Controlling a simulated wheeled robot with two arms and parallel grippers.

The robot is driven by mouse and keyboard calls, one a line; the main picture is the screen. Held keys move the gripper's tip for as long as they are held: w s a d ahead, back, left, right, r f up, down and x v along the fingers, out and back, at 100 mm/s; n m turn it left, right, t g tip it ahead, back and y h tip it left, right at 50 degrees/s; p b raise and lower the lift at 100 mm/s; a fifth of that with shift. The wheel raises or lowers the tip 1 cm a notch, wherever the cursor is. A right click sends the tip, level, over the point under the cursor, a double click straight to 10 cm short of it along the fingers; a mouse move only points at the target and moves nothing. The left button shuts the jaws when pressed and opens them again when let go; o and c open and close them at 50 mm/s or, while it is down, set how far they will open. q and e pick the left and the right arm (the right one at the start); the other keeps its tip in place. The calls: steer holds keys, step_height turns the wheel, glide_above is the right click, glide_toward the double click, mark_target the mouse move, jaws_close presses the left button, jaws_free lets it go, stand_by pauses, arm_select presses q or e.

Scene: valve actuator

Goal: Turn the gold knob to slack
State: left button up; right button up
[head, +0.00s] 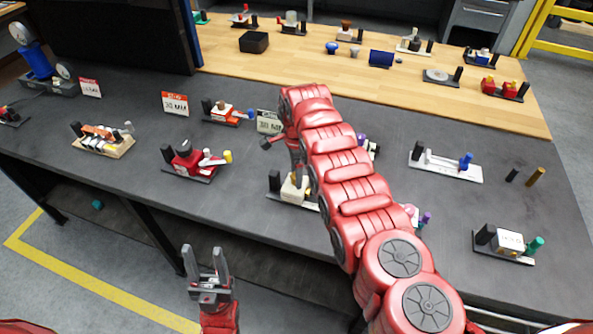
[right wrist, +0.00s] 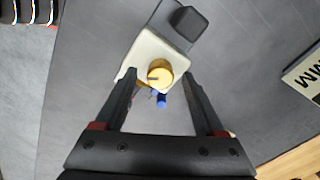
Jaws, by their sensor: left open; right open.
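The gold knob (right wrist: 160,72) is a round, yellow-gold cap on a cream valve body (right wrist: 150,50), seen from above in the right wrist view. My right gripper (right wrist: 159,78) is open above the body, one finger either side of the knob, with visible gaps to it. In the head view, the cream body (head: 296,190) stands near the table's front edge, partly behind my right arm; I cannot make out the knob there. My left gripper (head: 207,262) is open and empty, in front of the table.
A dark block (right wrist: 186,24) stands beside the cream body, and a small blue part (right wrist: 161,100) shows near the knob. A red valve unit (head: 190,160) stands to the left. A white sign (head: 269,122) is behind. Bare dark table (head: 120,185) lies at front left.

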steer(key=shift+f, duration=0.15)
jaws_close()
stand_by(0.4)
